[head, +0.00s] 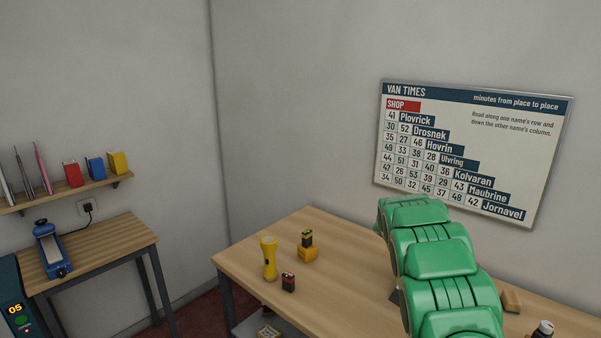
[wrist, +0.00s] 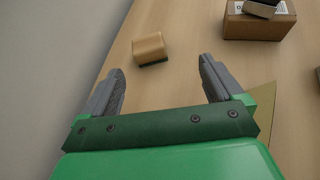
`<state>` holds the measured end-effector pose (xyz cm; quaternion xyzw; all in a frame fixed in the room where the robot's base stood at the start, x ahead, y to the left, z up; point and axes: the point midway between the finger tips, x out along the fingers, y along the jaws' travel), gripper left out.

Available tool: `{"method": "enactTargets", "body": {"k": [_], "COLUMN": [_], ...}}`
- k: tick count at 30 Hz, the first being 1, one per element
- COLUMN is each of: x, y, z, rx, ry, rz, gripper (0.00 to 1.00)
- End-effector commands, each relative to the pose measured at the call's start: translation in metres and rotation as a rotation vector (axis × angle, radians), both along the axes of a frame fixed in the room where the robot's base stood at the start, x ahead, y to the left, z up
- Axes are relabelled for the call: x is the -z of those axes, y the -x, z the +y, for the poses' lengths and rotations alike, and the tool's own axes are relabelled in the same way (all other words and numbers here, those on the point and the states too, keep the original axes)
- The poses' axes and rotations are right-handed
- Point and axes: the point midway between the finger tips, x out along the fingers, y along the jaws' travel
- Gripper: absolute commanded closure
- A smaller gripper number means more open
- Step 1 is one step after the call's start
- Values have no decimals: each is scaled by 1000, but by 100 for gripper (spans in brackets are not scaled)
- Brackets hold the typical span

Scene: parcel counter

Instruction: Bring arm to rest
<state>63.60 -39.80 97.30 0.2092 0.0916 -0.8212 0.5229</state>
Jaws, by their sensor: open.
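My gripper (wrist: 161,70) is open over the wooden counter (wrist: 185,75), with its two grey fingers spread wide and nothing between them. A small tan block with a dark green underside (wrist: 149,48) lies on the counter beyond the fingertips, apart from them. In the head view my green arm reaches over the right part of the counter (head: 235,262) and hides my gripper.
A yellow torch (head: 269,260) stands near the counter's left end, beside a dark battery (head: 307,238) on a yellow block (head: 308,254) and a red-topped battery (head: 288,282). A cardboard box (wrist: 260,24) is at the wrist view's top right. A times board (head: 470,150) hangs behind.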

Motion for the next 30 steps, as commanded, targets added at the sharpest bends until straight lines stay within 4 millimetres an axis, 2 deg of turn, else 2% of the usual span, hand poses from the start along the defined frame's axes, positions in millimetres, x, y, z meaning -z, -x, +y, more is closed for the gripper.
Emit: {"method": "enactTargets", "body": {"k": [1,12,20,30], "x": [-10,-45,-63,-85], "y": [6,58,91,133], "z": [5,46,82,138], "rx": [20,195,330,521], "ry": [-10,-94,-163,-258], "rz": [-36,-277,-446,-654], "gripper": [7,7,7,7]}}
